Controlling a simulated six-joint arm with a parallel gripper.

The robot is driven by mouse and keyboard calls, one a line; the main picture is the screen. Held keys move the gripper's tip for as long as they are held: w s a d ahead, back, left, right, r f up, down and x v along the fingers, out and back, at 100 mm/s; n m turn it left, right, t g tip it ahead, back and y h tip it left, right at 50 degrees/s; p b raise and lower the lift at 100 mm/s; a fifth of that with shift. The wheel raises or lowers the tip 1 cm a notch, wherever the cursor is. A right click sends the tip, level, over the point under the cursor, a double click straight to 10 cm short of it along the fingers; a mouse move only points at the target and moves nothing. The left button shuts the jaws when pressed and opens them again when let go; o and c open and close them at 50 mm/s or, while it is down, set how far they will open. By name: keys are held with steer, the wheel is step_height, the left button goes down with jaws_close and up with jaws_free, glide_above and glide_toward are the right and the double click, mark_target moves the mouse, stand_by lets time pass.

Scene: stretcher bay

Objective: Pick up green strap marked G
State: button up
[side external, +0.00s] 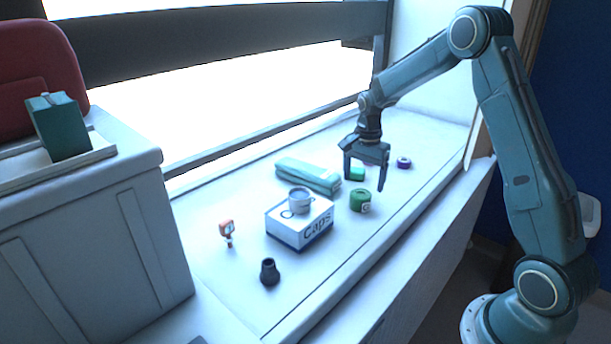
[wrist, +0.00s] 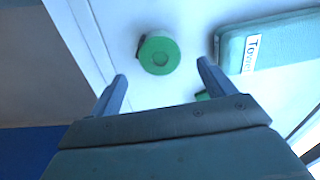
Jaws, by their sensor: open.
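The green strap marked G (side external: 360,201) is a short round roll standing on the white bench, with a pale G label on its side. A green roll, which looks like the same strap (wrist: 159,54), shows in the wrist view just beyond the space between the fingertips; no letter is readable there. My gripper (side external: 365,184) is open and empty, pointing down above the bench and near the strap. Its two fingers also show in the wrist view (wrist: 162,69). A second green roll (side external: 357,173) sits behind the gripper, partly hidden; its marking cannot be read.
A teal case (side external: 308,174) lies left of the straps. A white Caps box (side external: 300,222) carries a grey cup (side external: 300,200). A purple roll (side external: 404,162) is at right. An orange-and-white item (side external: 227,232) and a black cone-like piece (side external: 269,272) stand nearer.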

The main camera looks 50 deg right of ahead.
mark_target(362, 193)
steer(key=shift+f, duration=0.55)
steer(key=shift+f, duration=0.1)
steer(key=shift+f, duration=2.45)
steer(key=shift+c, duration=0.4)
steer(key=c, duration=1)
